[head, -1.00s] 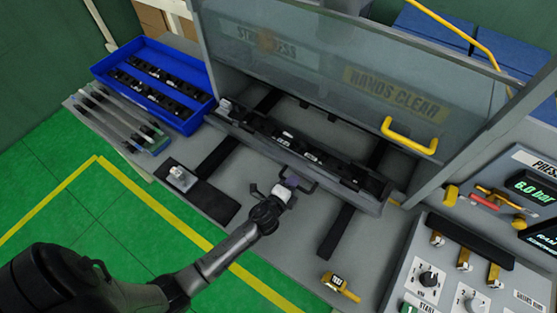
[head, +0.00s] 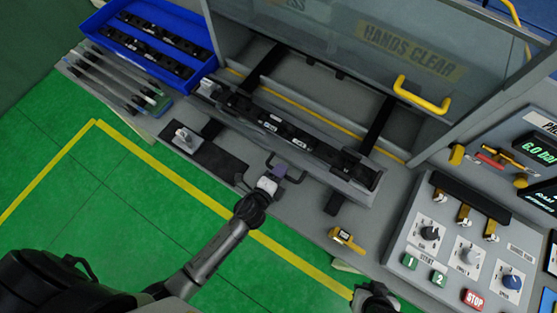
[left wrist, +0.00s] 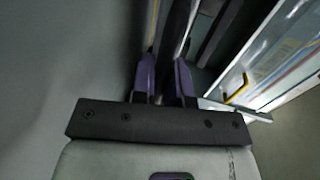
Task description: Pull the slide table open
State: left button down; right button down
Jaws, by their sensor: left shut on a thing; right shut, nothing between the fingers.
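The slide table (head: 322,172) is a long grey tray carrying black trim parts with white labels. It stands out in front of the press guard on two dark rails. A dark bracket handle (head: 299,178) sits at the middle of its front edge. My left gripper (head: 279,171) is shut on this handle. In the left wrist view its purple fingers (left wrist: 165,78) close around a bar-like part; the grip is dim there. My right gripper (head: 376,292) is shut and empty at the bottom edge of the head view, partly cut off.
The clear guard with a yellow handle (head: 422,96) stands behind the slide. A blue bin (head: 196,83) of trim parts is at the upper left. A control panel (head: 455,247) is at the right. A yellow tool (head: 346,239) lies on the bench in front of the slide.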

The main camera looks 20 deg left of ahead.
pick_arm(q)
jog(key=c, duration=1.2)
grip_release()
jog(key=shift+w, duration=0.1)
jog(key=shift+o, duration=0.3)
jog(key=b+v, duration=0.1)
jog(key=v, duration=1.1)
jog(key=shift+f, duration=0.15)
jog(key=shift+v, duration=1)
